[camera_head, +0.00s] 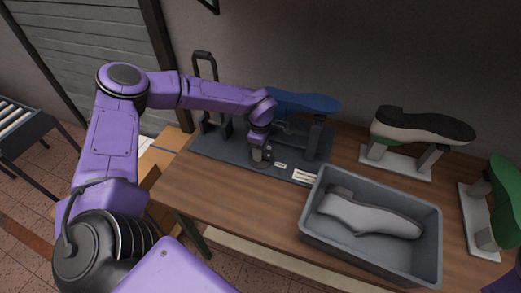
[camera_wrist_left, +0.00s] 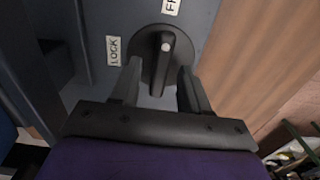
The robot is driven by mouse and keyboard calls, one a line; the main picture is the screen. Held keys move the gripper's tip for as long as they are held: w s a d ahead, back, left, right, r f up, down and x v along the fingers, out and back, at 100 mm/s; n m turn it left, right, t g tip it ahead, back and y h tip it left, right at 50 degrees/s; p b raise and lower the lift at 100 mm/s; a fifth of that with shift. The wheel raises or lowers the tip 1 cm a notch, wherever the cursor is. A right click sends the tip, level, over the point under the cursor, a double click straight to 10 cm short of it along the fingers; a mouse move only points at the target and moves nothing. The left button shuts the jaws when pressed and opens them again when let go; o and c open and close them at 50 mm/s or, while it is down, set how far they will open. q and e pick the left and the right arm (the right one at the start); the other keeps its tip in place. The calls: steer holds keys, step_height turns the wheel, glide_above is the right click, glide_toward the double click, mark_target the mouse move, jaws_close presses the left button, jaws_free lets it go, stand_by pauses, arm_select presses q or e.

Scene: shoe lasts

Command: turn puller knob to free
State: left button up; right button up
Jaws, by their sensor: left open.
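The puller (camera_head: 225,152) is a dark grey base with uprights and a tall handle, standing on the wooden table. Its round black knob (camera_wrist_left: 160,75) has a raised bar with a pale dot near one end. In the left wrist view, the dotted end points up toward the FREE label (camera_wrist_left: 171,5); the LOCK label (camera_wrist_left: 113,50) is left of the knob. My left gripper (camera_head: 259,160) points down over the knob; its open fingers (camera_wrist_left: 158,80) appear on either side of the bar. Contact cannot be told. My right gripper is not in view.
A blue shoe last (camera_head: 303,102) sits on the puller. A grey bin (camera_head: 428,240) holding a light grey last (camera_head: 370,216) stands to the right. A black-and-white last (camera_head: 420,127) and a green last (camera_head: 505,195) stand on supports farther right. The table's front left is clear.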

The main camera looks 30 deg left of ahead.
arm_select(q)
step_height(320, 180, up, 10)
steer(key=b, duration=0.2)
steer(key=shift+s, duration=0.1)
stand_by(0.4)
